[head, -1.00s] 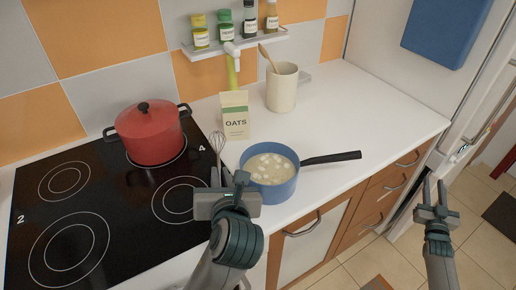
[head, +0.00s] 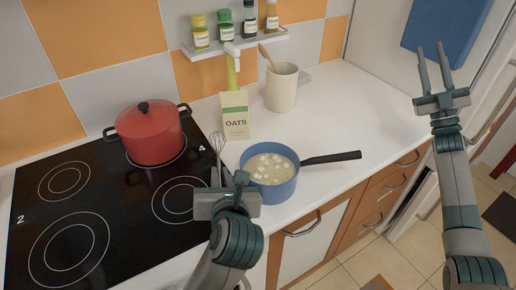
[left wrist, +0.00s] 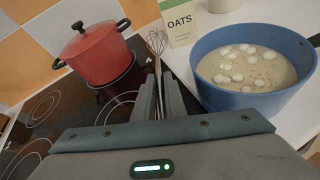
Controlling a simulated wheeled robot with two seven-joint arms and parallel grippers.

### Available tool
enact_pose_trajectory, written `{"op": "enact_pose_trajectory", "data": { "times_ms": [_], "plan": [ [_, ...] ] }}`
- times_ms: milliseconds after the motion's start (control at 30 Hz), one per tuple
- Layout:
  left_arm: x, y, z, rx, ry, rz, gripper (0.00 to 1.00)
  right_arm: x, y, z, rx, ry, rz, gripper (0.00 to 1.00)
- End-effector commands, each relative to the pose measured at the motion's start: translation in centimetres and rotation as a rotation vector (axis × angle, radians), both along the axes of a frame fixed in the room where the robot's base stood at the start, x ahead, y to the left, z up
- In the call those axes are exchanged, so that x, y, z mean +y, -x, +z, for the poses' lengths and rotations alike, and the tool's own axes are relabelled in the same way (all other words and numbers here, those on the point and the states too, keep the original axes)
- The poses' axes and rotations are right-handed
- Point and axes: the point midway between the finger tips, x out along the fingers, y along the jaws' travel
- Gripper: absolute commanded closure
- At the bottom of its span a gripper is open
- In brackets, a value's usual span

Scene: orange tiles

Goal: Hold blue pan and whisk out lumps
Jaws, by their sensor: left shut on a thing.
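The blue pan (head: 270,188) stands on the white counter right of the hob. It holds pale liquid with several white lumps (head: 268,170), and its black handle (head: 331,158) points right. My left gripper (head: 228,180) is beside the pan's left wall, shut on the whisk. The whisk's wire head (head: 217,143) points up, and its handle is mostly hidden by the gripper. The left wrist view also shows the whisk (left wrist: 157,44) between the fingers and the pan (left wrist: 255,97) to the right. My right gripper (head: 432,72) is open and empty, raised above the counter's right end.
A red pot (head: 148,135) sits on the back of the black hob (head: 110,215). An oats carton (head: 235,118) stands behind the pan, and a cream crock (head: 282,88) with a wooden utensil is further back. A spice shelf (head: 240,42) is on the wall. The counter right of the crock is clear.

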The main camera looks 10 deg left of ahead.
Motion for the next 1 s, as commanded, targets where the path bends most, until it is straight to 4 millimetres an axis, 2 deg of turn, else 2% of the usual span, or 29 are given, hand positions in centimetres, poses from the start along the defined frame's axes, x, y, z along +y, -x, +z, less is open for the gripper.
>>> {"op": "enact_pose_trajectory", "data": {
  "times_ms": [33, 200, 367, 500, 733, 867, 1000],
  "plan": [
    [0.0, 0.0, 0.0, 0.0, 0.0, 0.0, 1.0, 2.2, 0.6, 1.6, -0.042, 0.036, 0.028, 0.72],
    [0.0, 0.0, 0.0, 0.0, 0.0, 0.0, 1.0, 9.2, 3.0, 5.5, -0.175, 0.167, 0.118, 0.72],
    [0.0, 0.0, 0.0, 0.0, 0.0, 0.0, 1.0, 15.9, 6.2, 8.3, -0.308, 0.296, 0.206, 0.72],
    [0.0, 0.0, 0.0, -0.001, 0.0, 0.0, 1.0, 21.6, 9.6, 10.1, -0.435, 0.418, 0.287, 0.72],
    [0.0, 0.0, 0.0, 0.0, 0.0, 0.0, 1.0, 30.6, 16.4, 11.2, -0.665, 0.64, 0.429, 0.72],
    [0.0, 0.0, 0.0, 0.0, 0.0, 0.0, 1.0, 35.2, 20.8, 10.5, -0.811, 0.786, 0.516, 0.72],
    [0.0, 0.0, 0.0, -0.001, 0.0, 0.0, 1.0, 39.5, 25.9, 8.4, -0.988, 0.966, 0.62, 0.72]
  ]
}}
